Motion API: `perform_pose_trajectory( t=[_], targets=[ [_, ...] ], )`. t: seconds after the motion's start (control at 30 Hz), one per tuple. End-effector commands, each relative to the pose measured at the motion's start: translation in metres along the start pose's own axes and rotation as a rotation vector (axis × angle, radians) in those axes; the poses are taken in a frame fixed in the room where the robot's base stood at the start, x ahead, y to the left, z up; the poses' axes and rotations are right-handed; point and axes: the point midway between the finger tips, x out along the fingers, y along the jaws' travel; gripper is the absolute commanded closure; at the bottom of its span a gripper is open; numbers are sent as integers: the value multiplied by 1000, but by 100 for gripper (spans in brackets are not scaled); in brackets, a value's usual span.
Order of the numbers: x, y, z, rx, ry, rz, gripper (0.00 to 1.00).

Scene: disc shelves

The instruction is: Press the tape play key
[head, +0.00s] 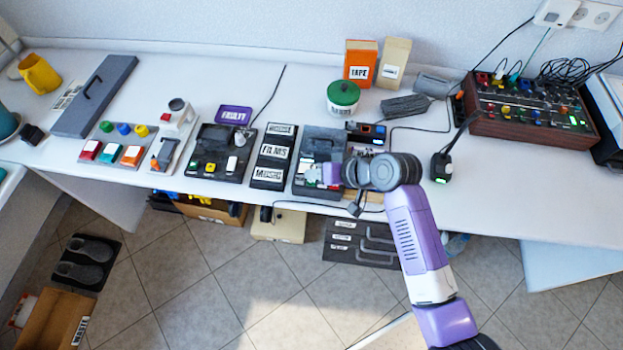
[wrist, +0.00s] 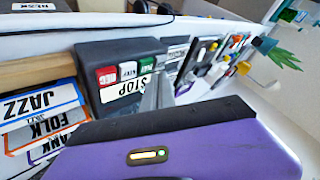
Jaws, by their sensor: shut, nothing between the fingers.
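The tape deck (head: 322,142) is a dark box on the long white table, partly hidden behind my gripper (head: 314,174). In the wrist view the deck (wrist: 100,55) shows a row of keys: a red key (wrist: 106,75), a white key (wrist: 128,70) and a green key (wrist: 147,66). The green key's lettering is too small to read surely. A white label (wrist: 125,89) reading STOP lies below the keys. My gripper's grey fingers (wrist: 152,95) are shut and empty, close to the green key. I cannot tell whether they touch it.
Left of the deck is a dark panel with labels FILMS and MUSIC (head: 272,155), then another dark device (head: 218,152). A green-lidded pot (head: 343,97), a TAPE box (head: 360,63) and a mixer (head: 528,108) stand behind and right. The table right of my arm is mostly clear.

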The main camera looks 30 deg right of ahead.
Motion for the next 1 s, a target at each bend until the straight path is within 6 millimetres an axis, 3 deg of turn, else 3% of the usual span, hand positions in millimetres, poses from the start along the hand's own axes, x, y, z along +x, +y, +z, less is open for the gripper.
perform_pose_trajectory(
  t=[1.0],
  targets=[
    [7,5,5,0,0,0,100]
  ],
)
